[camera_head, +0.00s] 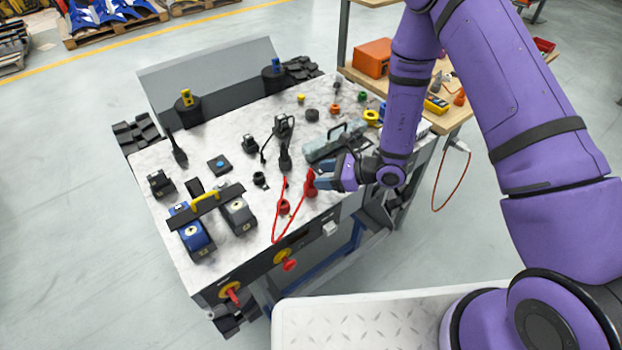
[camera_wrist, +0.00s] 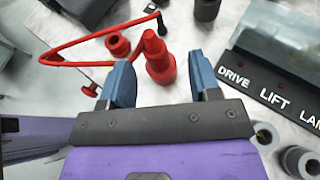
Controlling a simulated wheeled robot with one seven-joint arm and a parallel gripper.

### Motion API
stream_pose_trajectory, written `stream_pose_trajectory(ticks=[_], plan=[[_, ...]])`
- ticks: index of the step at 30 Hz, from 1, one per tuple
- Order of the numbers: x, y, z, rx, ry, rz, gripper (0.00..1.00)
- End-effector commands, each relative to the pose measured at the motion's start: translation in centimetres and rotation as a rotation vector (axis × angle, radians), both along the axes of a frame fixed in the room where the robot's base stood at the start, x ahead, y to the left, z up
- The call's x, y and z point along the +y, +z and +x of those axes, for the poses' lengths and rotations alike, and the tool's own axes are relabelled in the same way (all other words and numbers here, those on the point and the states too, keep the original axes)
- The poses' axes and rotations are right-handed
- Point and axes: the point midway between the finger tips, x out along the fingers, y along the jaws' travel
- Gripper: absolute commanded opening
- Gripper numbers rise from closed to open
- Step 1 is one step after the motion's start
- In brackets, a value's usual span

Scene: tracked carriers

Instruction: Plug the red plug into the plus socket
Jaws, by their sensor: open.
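The red plug (camera_head: 310,184) stands upright on the marbled carrier top, near its front edge, with a red cable leading off to the left. My gripper (camera_head: 326,178) is open just right of it. In the wrist view the red plug (camera_wrist: 160,66) lies between and slightly beyond the two blue fingers of my gripper (camera_wrist: 161,78), with a gap visible on each side. A short red ring-shaped socket (camera_head: 284,207) sits left of the plug; it also shows in the wrist view (camera_wrist: 118,45). No plus mark is readable on it.
A dark panel lettered DRIVE, LIFT (camera_wrist: 275,95) is at right in the wrist view. Blue and grey battery-like blocks (camera_head: 192,236) stand at left. Several black connectors fill the middle.

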Motion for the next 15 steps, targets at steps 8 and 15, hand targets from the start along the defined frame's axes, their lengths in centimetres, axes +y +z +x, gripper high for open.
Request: stream_pose_trajectory(ticks=[8, 15], plan=[[2.4, -0.6, 0.3, -0.001, 0.005, 0.0, 0.57], [4.9, -1.6, 1.1, -0.001, 0.002, -0.001, 0.57]])
